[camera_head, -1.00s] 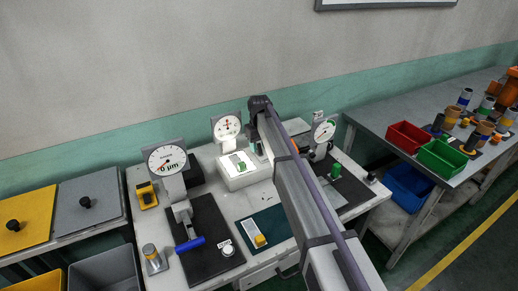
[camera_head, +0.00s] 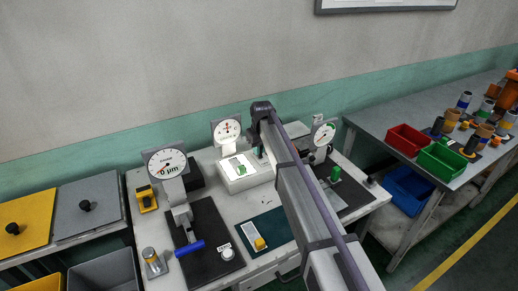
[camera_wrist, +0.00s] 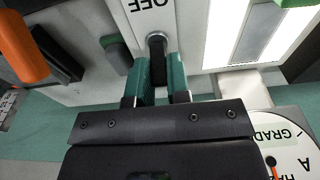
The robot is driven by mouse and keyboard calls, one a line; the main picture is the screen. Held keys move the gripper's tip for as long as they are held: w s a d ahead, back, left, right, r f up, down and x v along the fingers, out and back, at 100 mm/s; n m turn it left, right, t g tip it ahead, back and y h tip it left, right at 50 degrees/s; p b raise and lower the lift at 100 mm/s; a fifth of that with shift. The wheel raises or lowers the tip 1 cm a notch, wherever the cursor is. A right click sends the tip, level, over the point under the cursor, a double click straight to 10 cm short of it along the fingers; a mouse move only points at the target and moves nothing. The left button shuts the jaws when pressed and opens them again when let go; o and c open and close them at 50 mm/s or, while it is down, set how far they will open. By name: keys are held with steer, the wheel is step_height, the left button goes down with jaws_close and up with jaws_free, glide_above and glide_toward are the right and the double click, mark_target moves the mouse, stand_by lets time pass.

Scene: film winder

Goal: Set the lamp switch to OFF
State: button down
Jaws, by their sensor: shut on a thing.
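The lamp switch (camera_wrist: 156,45) is a dark lever in a round collar on the front of a pale box, seen in the wrist view. The word OFF (camera_wrist: 146,4) is printed upside down beside the collar. My gripper (camera_wrist: 157,75) has its teal fingers on both sides of the lever and is shut on it. The fingers and gripper body hide part of the lever. The box's lit panel (camera_wrist: 228,30) glows white. In the head view the light box (camera_head: 240,182) stands mid-bench with its top bright, and my arm hides the switch.
A dial gauge (camera_wrist: 285,130) is close to my gripper at the wrist view's lower right. A green knob (camera_wrist: 115,50) and an orange handle (camera_wrist: 22,48) lie to the left. In the head view another gauge (camera_head: 166,165) stands on the bench's left, and a red bin (camera_head: 407,138) is on the right-hand bench.

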mark_target(263, 161)
steer(key=shift+s+d+f+t+y+b, duration=0.15)
steer(key=shift+s+d+t+y+b, duration=0.25)
steer(key=shift+s+t+y, duration=0.45)
steer(key=shift+s+d+f+t+y+b, duration=0.1)
steer(key=shift+t+y+b, duration=0.2)
steer(key=shift+t+b, duration=0.3)
steer(key=shift+d+f+t+y+b, duration=0.1)
steer(key=shift+t+y+b, duration=0.2)
steer(key=shift+t, duration=0.35)
steer(key=t+b, duration=0.1)
steer(key=t+y+b, duration=0.1)
steer(key=shift+s+d+b, duration=0.15)
steer(key=shift+s+b, duration=0.15)
steer(key=shift+b, duration=0.1)
steer(key=shift+t+y+b, duration=0.45)
steer(key=shift+t, duration=0.15)
steer(key=shift+r, duration=0.15)
steer(key=c, duration=1.1)
jaws_free()
